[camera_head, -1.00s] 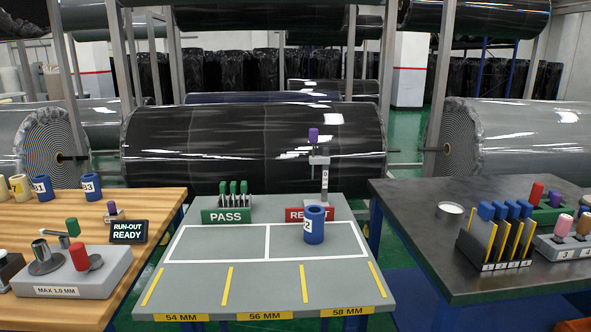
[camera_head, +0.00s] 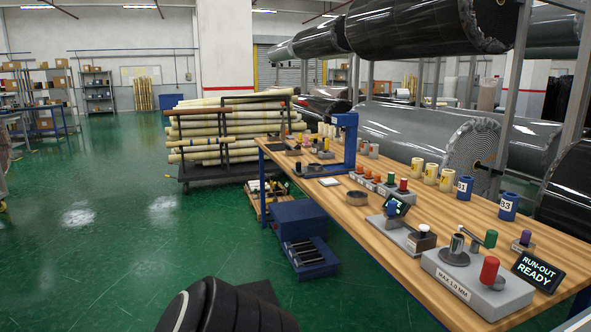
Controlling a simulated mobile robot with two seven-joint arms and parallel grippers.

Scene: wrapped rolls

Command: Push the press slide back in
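A blue C-shaped frame (camera_head: 348,142), which looks like the press, stands near the far end of the wooden bench (camera_head: 420,240). A blue base reaches left from its foot toward the bench's left edge. A small pale plate (camera_head: 330,181) lies at that edge, just in front of the base. It is too small to tell whether this plate is the slide or how far the slide stands out. Neither of my grippers shows in the head view.
Below the bench is a blue cabinet (camera_head: 297,220) with an open drawer (camera_head: 308,258) standing out over the green floor. A rack of long rolls (camera_head: 230,125) stands behind. Gauges and numbered cups line the bench. The floor at left is open.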

